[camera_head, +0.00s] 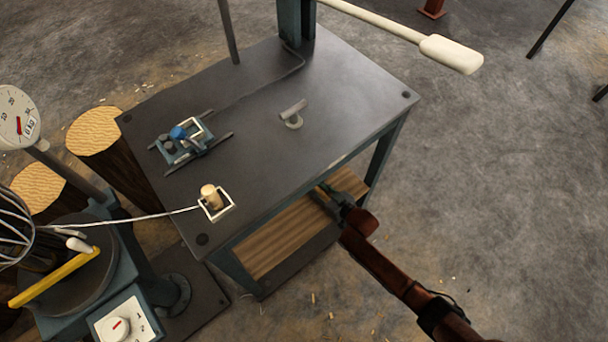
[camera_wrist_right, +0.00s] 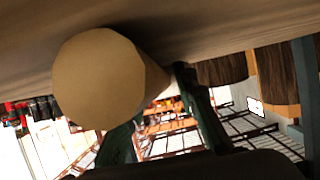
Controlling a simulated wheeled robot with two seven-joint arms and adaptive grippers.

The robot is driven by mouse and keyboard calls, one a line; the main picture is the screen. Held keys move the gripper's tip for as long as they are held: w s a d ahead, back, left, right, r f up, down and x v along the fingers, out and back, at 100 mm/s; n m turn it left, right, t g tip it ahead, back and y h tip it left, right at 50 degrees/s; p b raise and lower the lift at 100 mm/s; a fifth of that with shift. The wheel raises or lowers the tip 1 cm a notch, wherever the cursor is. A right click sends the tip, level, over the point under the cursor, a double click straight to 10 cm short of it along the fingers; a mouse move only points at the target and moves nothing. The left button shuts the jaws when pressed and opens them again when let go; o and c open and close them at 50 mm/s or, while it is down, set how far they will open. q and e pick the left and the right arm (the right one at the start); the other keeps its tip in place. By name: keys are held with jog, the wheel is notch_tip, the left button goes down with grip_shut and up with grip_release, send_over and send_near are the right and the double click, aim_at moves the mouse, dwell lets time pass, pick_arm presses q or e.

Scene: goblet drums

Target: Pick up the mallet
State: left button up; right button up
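A thick tan wooden cylinder (camera_wrist_right: 97,78), which looks like part of the mallet, fills the left of the right wrist view, its round end facing the camera. My right gripper (camera_head: 333,190) reaches in under the table's front edge, just above the wooden lower shelf (camera_head: 290,238). Its two dark green fingers (camera_wrist_right: 160,120) stand apart, close to the cylinder; I cannot tell whether they touch it. I make out no mallet in the head view. My left gripper is not in view.
The dark table top (camera_head: 255,135) carries a blue device (camera_head: 183,140), a small metal fitting (camera_head: 292,113) and a wooden peg (camera_head: 210,195) in a square frame. Its edge and leg (camera_head: 383,155) are close to my right gripper.

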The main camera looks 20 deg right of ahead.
grip_shut()
jog(key=shift+r, duration=0.1)
dwell(0.4)
